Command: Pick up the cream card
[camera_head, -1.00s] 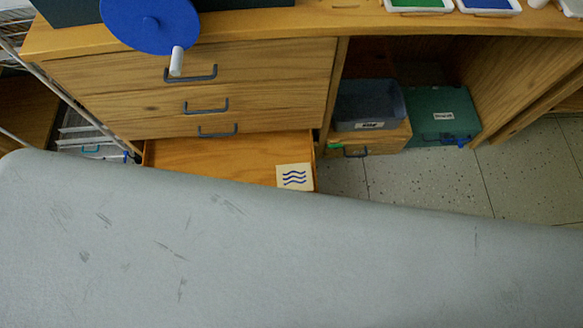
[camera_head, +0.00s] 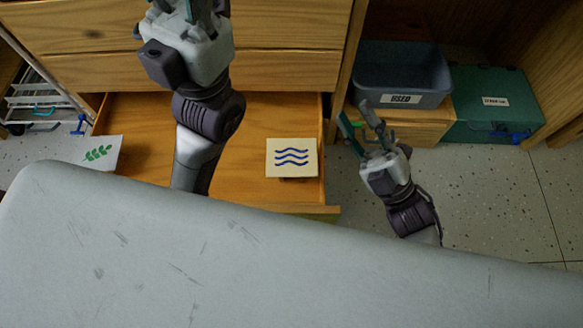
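The cream card (camera_head: 292,171), marked with blue wavy lines, lies at the right side of the open wooden drawer (camera_head: 245,180). A small dark thing shows at its lower edge.
A white card (camera_head: 88,158) with a green leaf sprig is at the drawer's left edge. A grey-blue bin (camera_head: 430,75) labelled "USED" stands on a wooden box, beside a green case (camera_head: 500,112). A wire rack (camera_head: 40,105) stands at left. Speckled floor at right is free.

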